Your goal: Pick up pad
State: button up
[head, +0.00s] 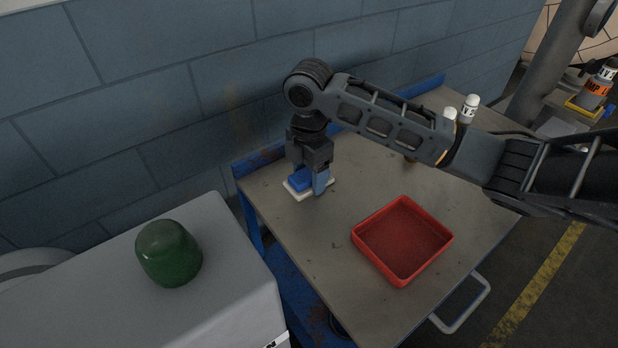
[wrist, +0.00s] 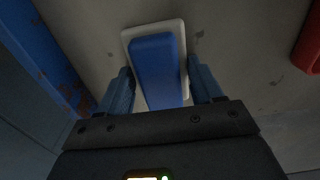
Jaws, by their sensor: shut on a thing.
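The pad (head: 299,181) has a blue upper part on a wider white base and sits near the table's left end. It also shows in the wrist view (wrist: 156,62), lying lengthwise between my fingers. My gripper (head: 310,180) points down over the pad with its blue fingers on either side, shut on it. The wrist view shows the gripper (wrist: 162,88) with one finger at each long side of the pad. The pad lies level at or close to the tabletop. Its near end is hidden by the gripper body in the wrist view.
A red tray (head: 357,240), empty, stands right of the pad on the grey table (head: 330,245). White-capped bottles (head: 469,106) stand behind my arm. A blue wall (head: 170,110) rises behind. A grey cabinet (head: 215,300) with a green dome (head: 168,252) is at left.

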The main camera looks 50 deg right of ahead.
aim_at(309, 172)
jog(key=c, duration=0.4)
jog(key=shift+o, duration=0.2)
jog(key=shift+r, duration=0.1)
jog(key=shift+r, duration=0.45)
notch_tip(309, 172, up, 3)
jog(key=shift+f+b, duration=0.15)
jog(key=shift+b, duration=0.2)
jog(key=s+d+r+b, duration=0.1)
jog(key=s+d+r, duration=0.5)
jog(key=d, duration=0.3)
jog(key=shift+s+d+r, duration=0.3)
jog(key=shift+s+r, duration=0.05)
jog(key=shift+r, duration=0.3)
jog(key=o, duration=0.6)
jog(key=c, duration=0.4)
